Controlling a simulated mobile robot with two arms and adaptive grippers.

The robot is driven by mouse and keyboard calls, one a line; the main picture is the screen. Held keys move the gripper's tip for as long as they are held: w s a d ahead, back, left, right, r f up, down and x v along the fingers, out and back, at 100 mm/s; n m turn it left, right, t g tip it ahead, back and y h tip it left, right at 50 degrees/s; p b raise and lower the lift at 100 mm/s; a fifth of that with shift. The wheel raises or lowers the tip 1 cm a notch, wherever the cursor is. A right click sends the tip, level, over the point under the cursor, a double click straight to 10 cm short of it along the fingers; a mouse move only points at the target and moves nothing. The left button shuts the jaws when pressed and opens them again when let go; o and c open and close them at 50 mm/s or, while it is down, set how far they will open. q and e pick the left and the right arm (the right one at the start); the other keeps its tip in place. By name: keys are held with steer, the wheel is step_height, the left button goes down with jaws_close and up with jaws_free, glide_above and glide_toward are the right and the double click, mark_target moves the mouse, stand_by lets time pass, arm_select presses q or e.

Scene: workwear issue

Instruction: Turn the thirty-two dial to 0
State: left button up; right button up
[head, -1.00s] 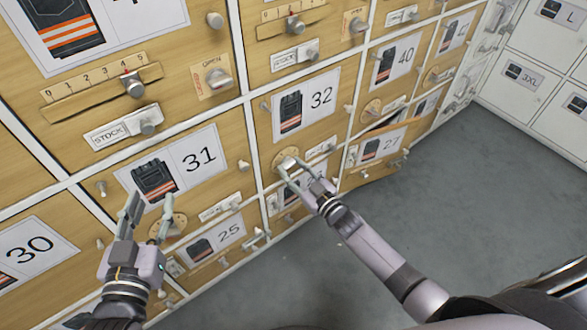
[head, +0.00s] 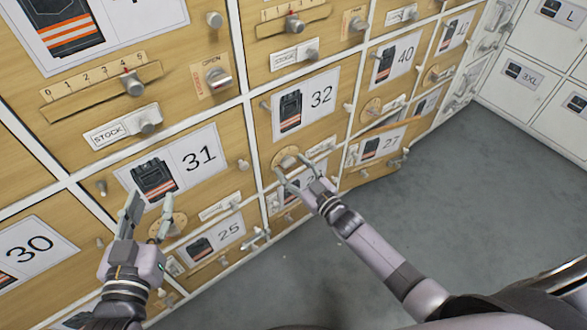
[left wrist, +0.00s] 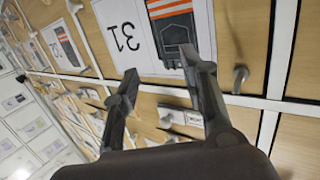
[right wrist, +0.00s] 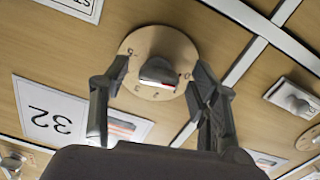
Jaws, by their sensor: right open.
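The thirty-two dial is a round wooden disc (head: 278,162) with a pale knob, below the 32 label (head: 305,103). In the right wrist view the disc (right wrist: 140,45) carries small marks around its rim, and its grey-white knob (right wrist: 158,72) shows a thin red line. I cannot read the setting surely. My right gripper (head: 291,171) is open in front of the dial. In the right wrist view its fingers (right wrist: 158,82) stand on both sides of the knob, apart from it. My left gripper (head: 149,205) is open and empty in front of the 31 drawer (head: 205,185).
Other drawers with labels, knobs, sliders and dials surround the dial. A drawer at 27 (head: 385,148) appears to stand partly open to the right. Pale lockers (head: 545,50) stand at the upper right. The grey floor (head: 450,210) is clear.

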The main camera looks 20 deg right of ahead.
steer(key=v, duration=1.2)
